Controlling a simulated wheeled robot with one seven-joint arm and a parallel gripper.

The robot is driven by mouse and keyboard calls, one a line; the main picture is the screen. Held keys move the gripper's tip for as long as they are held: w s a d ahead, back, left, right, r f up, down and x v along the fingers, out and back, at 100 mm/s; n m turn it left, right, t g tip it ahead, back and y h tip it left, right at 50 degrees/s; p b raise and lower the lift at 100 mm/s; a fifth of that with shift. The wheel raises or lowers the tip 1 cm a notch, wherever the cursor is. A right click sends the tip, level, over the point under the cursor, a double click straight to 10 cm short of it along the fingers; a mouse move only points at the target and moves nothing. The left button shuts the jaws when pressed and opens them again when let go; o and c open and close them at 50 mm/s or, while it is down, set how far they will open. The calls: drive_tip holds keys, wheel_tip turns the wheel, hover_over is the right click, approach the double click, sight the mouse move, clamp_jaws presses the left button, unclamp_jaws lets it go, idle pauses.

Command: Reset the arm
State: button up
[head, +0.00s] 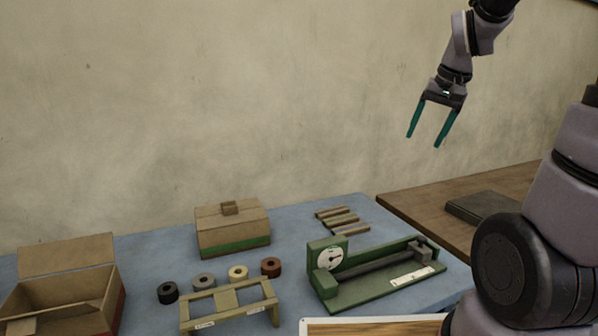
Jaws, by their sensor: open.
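My gripper (426,139) hangs in the upper right of the head view, well above the table and in front of the wall. Its two teal fingers point down and stand apart, with nothing between them. My arm reaches to it from the top right, and a large arm link fills the right edge. The blue-topped table (290,240) is below and to the left of my gripper.
On the table are an open cardboard box (65,255), a closed box (232,240), several small rolls (204,280), a wooden stand (228,302), a green gauge device (350,285) and several sticks (341,219). A brown table (430,203) holds a dark flat object (485,207). The air around my gripper is clear.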

drive_tip(key=s+a+r+t, duration=0.1)
drive_tip(key=s+a+r, duration=0.1)
drive_tip(key=s, duration=0.5)
drive_tip(key=s+a+r+t, duration=0.2)
drive_tip(key=s+a+r, duration=0.1)
drive_tip(key=s+r, duration=0.2)
drive_tip(key=shift+s+a+y, duration=0.2)
drive_tip(key=shift+s+y, duration=0.1)
drive_tip(key=shift+s, duration=0.9)
